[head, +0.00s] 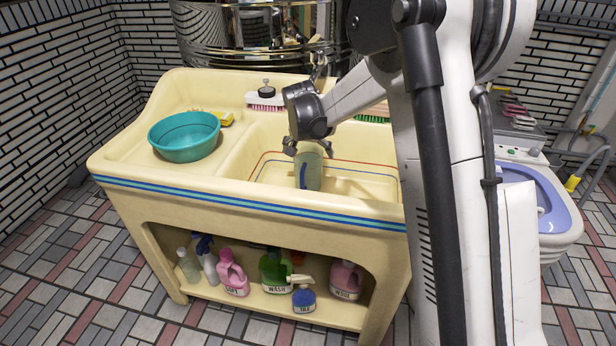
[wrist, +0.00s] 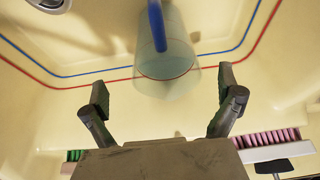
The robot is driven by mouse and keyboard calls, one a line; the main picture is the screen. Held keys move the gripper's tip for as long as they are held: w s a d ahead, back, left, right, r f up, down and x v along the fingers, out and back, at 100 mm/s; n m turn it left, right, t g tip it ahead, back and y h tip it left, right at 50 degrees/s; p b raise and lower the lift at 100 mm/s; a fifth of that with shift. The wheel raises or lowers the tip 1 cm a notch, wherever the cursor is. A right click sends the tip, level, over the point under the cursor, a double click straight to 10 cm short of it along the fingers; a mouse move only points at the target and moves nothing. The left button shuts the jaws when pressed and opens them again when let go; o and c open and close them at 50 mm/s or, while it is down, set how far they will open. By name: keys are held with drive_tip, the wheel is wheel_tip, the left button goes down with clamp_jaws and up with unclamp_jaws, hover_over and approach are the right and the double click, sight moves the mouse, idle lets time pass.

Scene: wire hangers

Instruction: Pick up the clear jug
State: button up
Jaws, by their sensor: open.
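The clear jug (head: 309,172) is pale and see-through with a blue handle, and it is in the sink basin (head: 270,149). In the wrist view the jug (wrist: 176,68) shows ahead of my gripper, with its blue handle at the top. My gripper (head: 307,147) is at the jug's upper end in the head view. In the wrist view the two fingers of my gripper (wrist: 163,82) are spread wide apart, with the jug just beyond their tips. I cannot tell whether they touch it.
The cream sink has a teal bowl (head: 185,136) on its left ledge. A pink-bristled brush (head: 266,101) sits at the back rim. Several bottles, including a green one (head: 275,271), stand on the shelf below. A blue-purple tub (head: 549,203) is at right.

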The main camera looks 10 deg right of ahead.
sight(307, 173)
drive_tip(key=a+b+x, duration=0.1)
drive_tip(key=b+x, duration=0.1)
drive_tip(key=x, duration=0.5)
drive_tip(key=shift+w+d, duration=0.35)
drive_tip(key=shift+w, duration=0.1)
drive_tip(key=shift+f, duration=0.1)
drive_tip(key=shift+c, duration=0.4)
drive_tip(key=c, duration=1.7)
